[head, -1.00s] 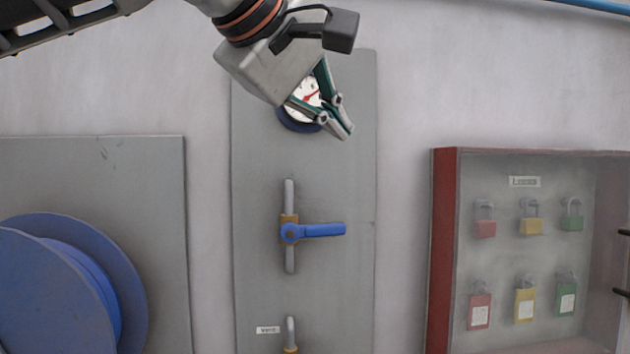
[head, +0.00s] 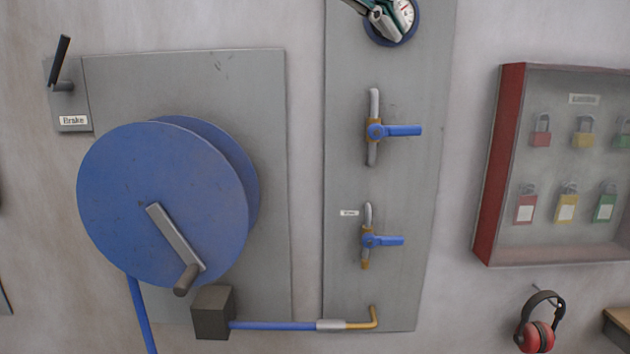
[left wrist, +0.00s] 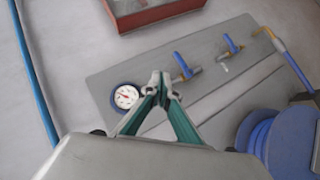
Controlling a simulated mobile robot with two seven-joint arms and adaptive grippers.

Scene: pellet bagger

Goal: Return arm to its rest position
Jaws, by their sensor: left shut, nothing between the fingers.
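My left gripper (head: 384,20) shows at the top edge of the head view, in front of the pressure gauge (head: 404,14) and partly covering it. Its fingers are shut with nothing between them. In the left wrist view the closed fingertips (left wrist: 160,80) stand in front of the grey valve panel (left wrist: 105,78), to the right of the gauge (left wrist: 126,97). I cannot tell how far they are from the panel. Most of my left arm is outside the head view. My right gripper is not in view.
Two blue-handled valves (head: 403,131) (head: 387,241) project from the panel. A blue hose reel (head: 150,205) with a crank is at left, near the brake lever (head: 61,62). A red lock box (head: 497,165) is at right, above red earmuffs (head: 536,337).

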